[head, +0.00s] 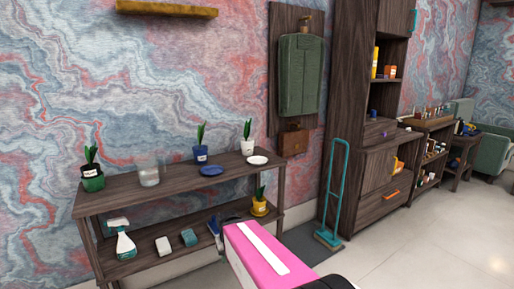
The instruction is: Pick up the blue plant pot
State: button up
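The blue plant pot (201,154) stands upright on the top board of a dark wooden shelf unit (140,192), against the marbled wall. It has a white label and a green plant rising from it. A blue saucer (211,170) lies on the board just in front of it, apart from the pot or nearly touching; I cannot tell. My gripper is not in view. A pink part with a white stripe at the bottom centre looks like my arm, in front of the shelf's lower right end.
A dark green pot (92,183), a glass jar (148,176), a white pot (247,146) and a white saucer (257,160) share the top board. Below are a spray bottle (125,245), sponges and a yellow pot (259,208). Floor at right is clear.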

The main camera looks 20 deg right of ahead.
aim_at(200, 152)
jog(key=i+l+u, duration=0.1)
jog(key=l, duration=0.55)
jog(key=i+l+u, duration=0.15)
jog(key=l, duration=0.55)
jog(key=i+l+u, duration=0.1)
jog(key=l, duration=0.6)
